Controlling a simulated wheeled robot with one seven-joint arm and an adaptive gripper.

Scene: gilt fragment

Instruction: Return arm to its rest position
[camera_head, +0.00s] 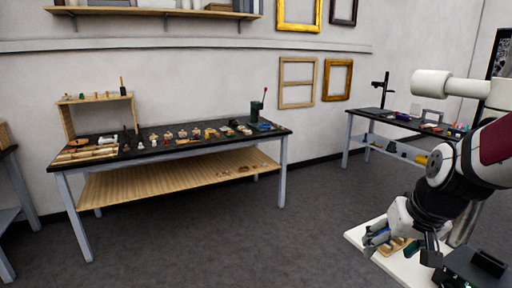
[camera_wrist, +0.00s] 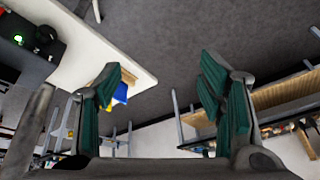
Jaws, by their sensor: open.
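My arm reaches in from the right edge of the head view, bent downward. My gripper (camera_head: 402,245) is at its lower end, low at the right, over or just in front of a white board (camera_head: 358,233). In the wrist view my gripper (camera_wrist: 165,95) has its two green-padded fingers spread wide apart, with nothing between them but grey floor and distant furniture. A small tan wooden piece (camera_head: 394,244) shows by the fingers on the white board. In the wrist view a tan and blue item (camera_wrist: 120,93) shows beside the left finger, partly hidden by it.
A long workbench (camera_head: 270,134) with several small items stands along the wall at left. A second dark-topped bench (camera_head: 385,118) stands at the back right. Picture frames (camera_head: 298,82) and a shelf (camera_head: 150,11) hang on the wall. The grey floor (camera_head: 230,240) between is clear.

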